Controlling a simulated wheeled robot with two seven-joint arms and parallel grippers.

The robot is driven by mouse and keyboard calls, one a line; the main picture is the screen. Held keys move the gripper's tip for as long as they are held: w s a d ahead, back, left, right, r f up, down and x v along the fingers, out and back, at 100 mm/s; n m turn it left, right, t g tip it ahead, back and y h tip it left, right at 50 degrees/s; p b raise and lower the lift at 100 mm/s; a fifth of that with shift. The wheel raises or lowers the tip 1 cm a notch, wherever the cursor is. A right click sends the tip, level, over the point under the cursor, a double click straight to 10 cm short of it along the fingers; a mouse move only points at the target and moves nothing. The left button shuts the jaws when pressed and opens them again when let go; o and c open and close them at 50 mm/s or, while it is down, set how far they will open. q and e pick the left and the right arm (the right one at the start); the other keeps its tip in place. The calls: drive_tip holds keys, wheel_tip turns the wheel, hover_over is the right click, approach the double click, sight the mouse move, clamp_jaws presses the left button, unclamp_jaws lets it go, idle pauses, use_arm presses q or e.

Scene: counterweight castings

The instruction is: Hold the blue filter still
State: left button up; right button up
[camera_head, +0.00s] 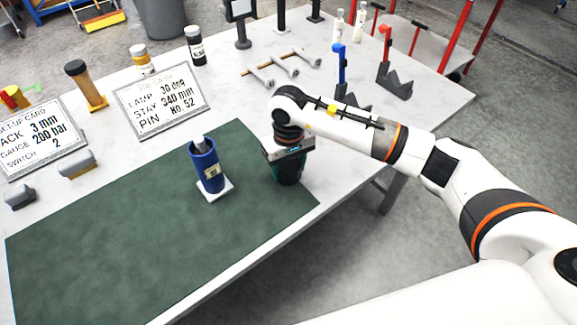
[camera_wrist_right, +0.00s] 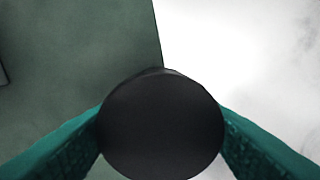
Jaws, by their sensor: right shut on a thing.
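A blue cylinder (camera_head: 208,168) with a pale label stands upright on a small white square pad (camera_head: 216,191) on the green mat. A grey piece sticks out of its top. My right gripper (camera_head: 288,166) is to the right of it and apart from it, over the mat's right end. It points down and is shut on a dark cylindrical thing (camera_head: 289,176). In the right wrist view this thing shows a round black top (camera_wrist_right: 161,124) between the teal fingers; its sides are mostly hidden. I cannot tell whether it touches the mat. My left gripper is not in view.
The green mat (camera_head: 120,230) is clear left of the blue cylinder. A blue-handled tool (camera_head: 340,66) stands in a holder behind my right arm.

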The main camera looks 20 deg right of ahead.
sight(289, 164)
wheel_tip(289, 164, up, 10)
drive_tip(key=shift+b, duration=1.05)
